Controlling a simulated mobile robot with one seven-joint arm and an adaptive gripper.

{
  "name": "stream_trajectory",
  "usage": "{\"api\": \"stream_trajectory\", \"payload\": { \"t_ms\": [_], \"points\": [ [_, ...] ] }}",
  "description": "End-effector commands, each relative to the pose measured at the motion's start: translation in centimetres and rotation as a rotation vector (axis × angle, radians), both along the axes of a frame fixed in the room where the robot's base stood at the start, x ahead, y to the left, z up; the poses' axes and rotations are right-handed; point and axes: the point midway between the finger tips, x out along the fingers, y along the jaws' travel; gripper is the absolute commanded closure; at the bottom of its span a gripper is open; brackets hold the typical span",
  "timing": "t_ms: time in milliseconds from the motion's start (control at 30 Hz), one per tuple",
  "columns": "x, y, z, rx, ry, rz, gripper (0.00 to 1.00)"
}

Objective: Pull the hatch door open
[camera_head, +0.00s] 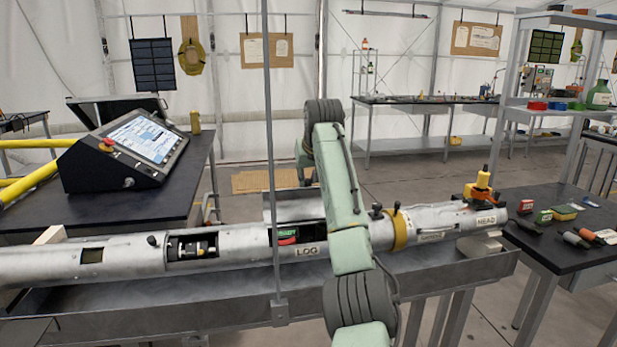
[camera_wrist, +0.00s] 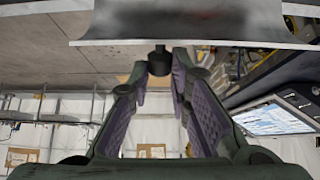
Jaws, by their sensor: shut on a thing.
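The hatch door is a curved silver metal panel (camera_wrist: 190,20) across the top of the wrist view. In the head view it shows as a raised grey panel (camera_head: 284,204) at the back edge of a dark opening in the long metal tube (camera_head: 345,242), above the LOG label. A small black knob (camera_wrist: 158,48) sticks out from the door. My gripper (camera_wrist: 159,68) is shut on this knob, with its purple-padded fingertips around it. In the head view my arm hides the gripper and the knob. A red and green part (camera_head: 287,235) shows inside the opening.
The tube lies in a grey metal trough (camera_head: 180,312). A thin vertical post (camera_head: 268,130) stands in front. A console with a screen (camera_head: 137,140) sits on a black table at left. A dark table (camera_head: 563,235) with small items stands at right.

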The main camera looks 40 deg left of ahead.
Motion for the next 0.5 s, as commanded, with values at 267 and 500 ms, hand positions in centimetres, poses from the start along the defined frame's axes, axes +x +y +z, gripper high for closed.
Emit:
{"api": "stream_trajectory", "payload": {
  "t_ms": [267, 500],
  "points": [
    [0.16, 0.17, 0.76, -0.024, 0.015, 0.001, 1.00],
    [0.17, 0.18, 0.75, -0.030, 0.018, 0.001, 1.00]
  ]
}}
